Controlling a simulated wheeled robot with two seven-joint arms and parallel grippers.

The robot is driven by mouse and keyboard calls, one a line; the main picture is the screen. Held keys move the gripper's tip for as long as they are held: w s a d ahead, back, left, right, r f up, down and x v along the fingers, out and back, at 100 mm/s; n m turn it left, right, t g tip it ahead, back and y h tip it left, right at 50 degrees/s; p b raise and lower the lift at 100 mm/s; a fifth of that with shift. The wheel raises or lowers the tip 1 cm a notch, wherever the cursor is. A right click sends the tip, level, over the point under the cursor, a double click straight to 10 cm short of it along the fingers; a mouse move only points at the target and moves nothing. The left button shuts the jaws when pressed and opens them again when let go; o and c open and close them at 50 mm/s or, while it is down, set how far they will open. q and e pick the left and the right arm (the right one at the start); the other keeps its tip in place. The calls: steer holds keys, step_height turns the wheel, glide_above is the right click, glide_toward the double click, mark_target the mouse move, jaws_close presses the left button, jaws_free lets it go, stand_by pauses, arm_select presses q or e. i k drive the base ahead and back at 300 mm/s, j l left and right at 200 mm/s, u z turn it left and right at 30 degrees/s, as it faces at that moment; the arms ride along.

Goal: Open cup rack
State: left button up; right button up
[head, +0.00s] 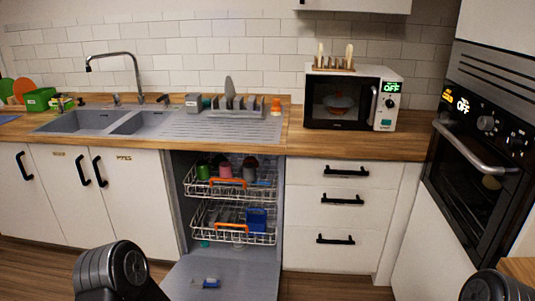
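An open dishwasher (180,215) stands under the counter, its door (230,282) folded down to the floor. Its upper wire rack (262,185) has an orange handle (228,182) and holds several cups, among them a green cup (203,170) and a pink cup (225,170). This rack appears to be the cup rack. Its front sits near the front of the opening; how far it is pulled out is hard to tell. Neither of my grippers is in view. Only dark rounded parts of my arms show at the bottom left and bottom right.
A lower rack (262,239) with an orange handle holds a blue container (257,219). A small blue item (211,283) lies on the lowered door. White drawers (342,215) stand right of the dishwasher, an oven (480,150) further right. Floor shows before the drawers.

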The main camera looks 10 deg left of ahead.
mark_target(236, 168)
steer(key=i+l+z, duration=0.1)
steer(key=i, duration=0.65)
steer(key=i+l, duration=0.15)
steer(key=i, duration=0.65)
steer(key=l+z, duration=0.05)
